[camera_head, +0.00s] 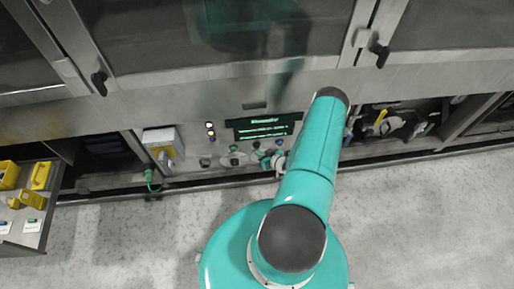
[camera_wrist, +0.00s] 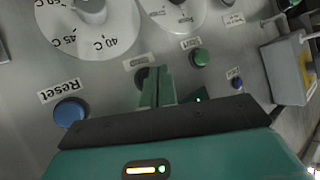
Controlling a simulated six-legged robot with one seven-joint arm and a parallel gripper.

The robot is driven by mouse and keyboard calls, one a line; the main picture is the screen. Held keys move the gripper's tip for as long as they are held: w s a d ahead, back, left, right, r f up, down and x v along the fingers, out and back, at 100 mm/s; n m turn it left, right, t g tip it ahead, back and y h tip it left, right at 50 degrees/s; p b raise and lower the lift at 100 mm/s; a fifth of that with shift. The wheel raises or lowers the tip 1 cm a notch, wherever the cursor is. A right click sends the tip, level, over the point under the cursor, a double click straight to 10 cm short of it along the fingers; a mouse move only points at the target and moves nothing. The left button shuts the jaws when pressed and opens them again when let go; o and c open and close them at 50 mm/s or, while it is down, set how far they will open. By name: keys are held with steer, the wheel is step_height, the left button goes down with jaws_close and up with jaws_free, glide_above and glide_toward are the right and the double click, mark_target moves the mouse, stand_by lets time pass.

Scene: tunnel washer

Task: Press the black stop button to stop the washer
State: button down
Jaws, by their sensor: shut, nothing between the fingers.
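In the wrist view, my gripper (camera_wrist: 158,76) has its two green fingers together, with nothing between them. A dark round button (camera_wrist: 141,77), apparently the black stop button, sits right behind the fingertips and is mostly hidden by them. I cannot tell whether the fingers touch it. A small label above it is too blurred to read. A green button (camera_wrist: 201,57) with its own label is to the right. A blue button (camera_wrist: 70,111) labelled Reset is at the lower left. In the head view, the gripper is by the washer's panel, partly hidden by my arm.
A temperature dial (camera_wrist: 90,12) and a second dial (camera_wrist: 175,12) are at the top of the wrist view, with a small blue button (camera_wrist: 237,84) at right. In the head view, a lit display (camera_head: 264,127) is above the controls. A yellow-grey box (camera_head: 162,145) is left.

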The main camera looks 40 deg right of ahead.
steer(key=s+a, duration=0.2)
steer(key=s, duration=0.2)
steer(key=shift+s+a, duration=0.1)
steer(key=shift+a, duration=0.3)
stand_by(0.9)
